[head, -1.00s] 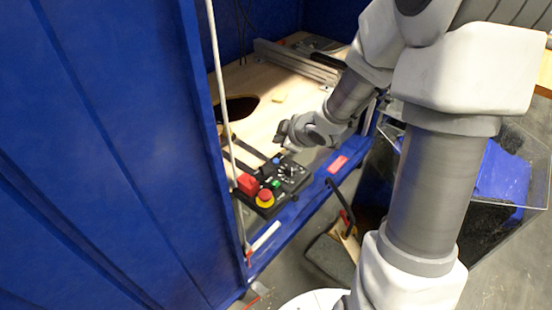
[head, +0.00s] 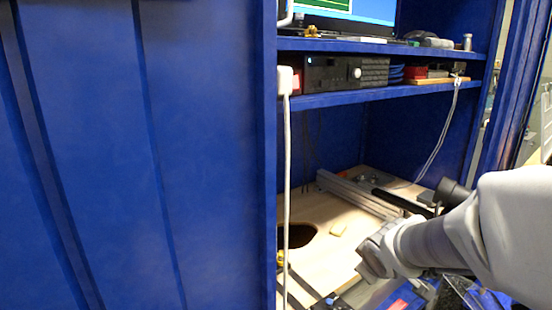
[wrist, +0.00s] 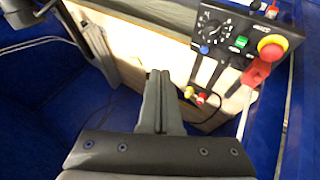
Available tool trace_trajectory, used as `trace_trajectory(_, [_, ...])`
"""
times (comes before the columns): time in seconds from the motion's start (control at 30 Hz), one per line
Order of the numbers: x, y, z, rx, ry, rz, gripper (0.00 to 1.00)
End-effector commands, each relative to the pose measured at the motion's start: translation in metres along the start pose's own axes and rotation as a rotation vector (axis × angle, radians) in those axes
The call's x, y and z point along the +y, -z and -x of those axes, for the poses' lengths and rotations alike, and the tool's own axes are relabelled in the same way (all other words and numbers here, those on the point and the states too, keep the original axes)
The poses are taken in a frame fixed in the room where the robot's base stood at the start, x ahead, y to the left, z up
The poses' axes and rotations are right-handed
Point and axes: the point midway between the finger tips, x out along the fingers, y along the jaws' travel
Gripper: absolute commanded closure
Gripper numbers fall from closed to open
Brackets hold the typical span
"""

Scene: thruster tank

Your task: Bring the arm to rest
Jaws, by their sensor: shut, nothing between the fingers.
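My arm (head: 450,240) reaches in from the right in the head view, with its wrist end over the wooden board on the cabinet's lower level. In the wrist view my gripper (wrist: 160,78) has its two grey fingers together, with nothing between them. The fingers point toward the edge of the wooden board and touch nothing that I can make out. The fingertips are not clear in the head view.
A black control box (wrist: 228,38) with a dial and red emergency button is right of the fingers. The blue cabinet wall (head: 130,150) fills the left. The wooden board (head: 318,215) has a dark hole. A shelf (head: 385,93) holding electronics is above.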

Motion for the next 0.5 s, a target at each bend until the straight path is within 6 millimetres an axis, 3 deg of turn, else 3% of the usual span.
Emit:
trace_trajectory(0.03, [0.003, -0.002, 0.020, -0.018, -0.017, -0.047, 1.00])
trace_trajectory(0.23, [-0.008, -0.024, 0.085, -0.099, -0.010, -0.265, 1.00])
trace_trajectory(0.5, [-0.057, -0.050, 0.155, -0.145, 0.114, -0.550, 1.00])
